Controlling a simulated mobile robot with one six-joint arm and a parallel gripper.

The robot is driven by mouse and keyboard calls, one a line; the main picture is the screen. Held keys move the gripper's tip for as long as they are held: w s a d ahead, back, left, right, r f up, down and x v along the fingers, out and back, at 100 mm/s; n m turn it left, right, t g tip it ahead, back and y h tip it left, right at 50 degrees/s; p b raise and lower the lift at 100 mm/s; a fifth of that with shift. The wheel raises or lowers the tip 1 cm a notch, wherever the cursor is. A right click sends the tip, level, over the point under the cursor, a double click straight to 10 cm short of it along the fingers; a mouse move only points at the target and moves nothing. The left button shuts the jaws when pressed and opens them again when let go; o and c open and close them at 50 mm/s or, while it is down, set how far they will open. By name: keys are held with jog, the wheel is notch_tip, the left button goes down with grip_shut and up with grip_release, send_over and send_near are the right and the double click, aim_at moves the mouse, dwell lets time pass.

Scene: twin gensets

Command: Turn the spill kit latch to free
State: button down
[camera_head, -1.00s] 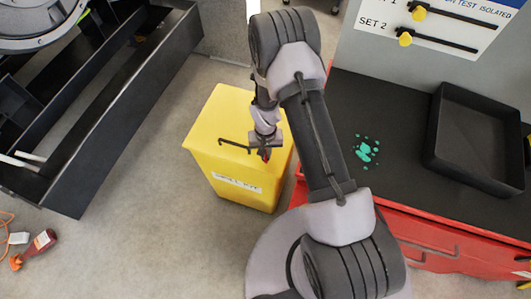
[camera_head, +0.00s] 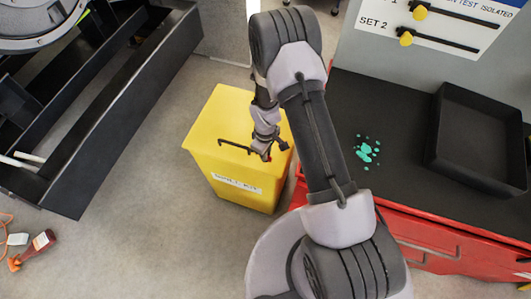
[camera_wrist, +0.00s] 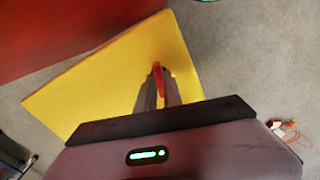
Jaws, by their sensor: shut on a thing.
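The yellow spill kit box (camera_head: 215,125) stands on the floor left of my arm, with a white label on its front. It fills the middle of the wrist view (camera_wrist: 85,95). The spill kit latch (camera_wrist: 157,69) shows as a small red piece between my fingertips. My gripper (camera_wrist: 158,82) is shut on the latch over the box. In the head view my gripper (camera_head: 262,153) is small at the box's front right top edge, and the latch is mostly hidden there. I cannot tell the latch's turned position.
A red cabinet with a black top (camera_head: 390,185) stands close to the right of the box, bearing a black tray (camera_head: 480,135). A black steel frame (camera_head: 110,120) lies to the left. A red-brown bottle-like object (camera_head: 38,246) lies on the floor, lower left.

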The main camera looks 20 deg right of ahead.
jog(key=shift+n, duration=1.2)
jog(key=c, duration=1.5)
grip_release()
notch_tip(320, 180, up, 17)
jog(key=p, duration=0.5)
jog(key=shift+r+p, duration=0.2)
jog(key=shift+p, duration=0.2)
